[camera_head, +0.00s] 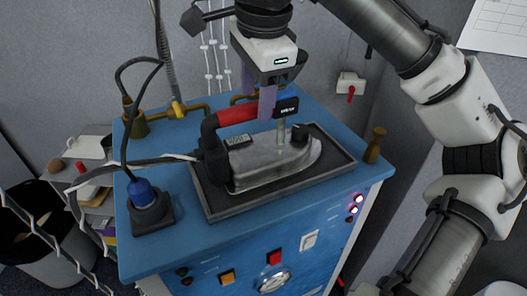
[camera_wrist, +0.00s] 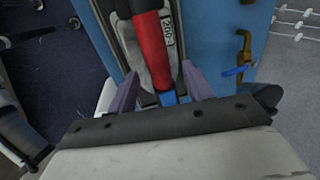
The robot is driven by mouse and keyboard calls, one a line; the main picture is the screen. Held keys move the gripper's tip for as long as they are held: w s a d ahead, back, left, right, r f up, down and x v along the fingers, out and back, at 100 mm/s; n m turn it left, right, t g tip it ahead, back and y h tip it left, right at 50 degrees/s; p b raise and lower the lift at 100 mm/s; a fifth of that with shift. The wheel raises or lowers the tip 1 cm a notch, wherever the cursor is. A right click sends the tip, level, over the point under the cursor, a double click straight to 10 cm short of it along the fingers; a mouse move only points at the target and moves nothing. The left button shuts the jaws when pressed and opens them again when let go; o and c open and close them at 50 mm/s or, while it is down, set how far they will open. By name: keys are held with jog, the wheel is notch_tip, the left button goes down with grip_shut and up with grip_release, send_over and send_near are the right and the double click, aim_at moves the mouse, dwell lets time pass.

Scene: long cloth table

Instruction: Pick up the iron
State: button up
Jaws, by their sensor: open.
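The iron (camera_head: 275,163) has a grey metal body and a red handle that is blue at one end. It rests on a dark tray (camera_head: 217,212) on top of a blue machine. My gripper (camera_head: 272,104) is above the iron, pointing down, with its purple fingers at the blue end of the handle. In the wrist view, my gripper (camera_wrist: 160,92) is open, with one finger on each side of the iron's red handle (camera_wrist: 151,50). Whether a finger touches the handle cannot be told.
The blue machine (camera_head: 225,257) has switches, lights and a gauge in front. A black cable runs left from the iron past a blue plug (camera_head: 142,192). Brass fittings (camera_head: 374,146) stand at the machine's edges. A bin (camera_head: 50,235) stands at the left.

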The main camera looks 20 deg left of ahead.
jog(key=shift+w+a+f+p, duration=0.15)
jog(key=shift+f+p, duration=0.1)
jog(key=shift+f, duration=0.7)
jog(key=shift+w+f+p, duration=0.2)
jog(key=shift+f+p, duration=0.1)
jog(key=shift+f, duration=0.7)
jog(key=shift+w+a+f+p, duration=0.15)
jog(key=shift+f+p, duration=0.1)
jog(key=shift+f, duration=0.7)
jog(key=shift+r, duration=0.15)
grip_shut()
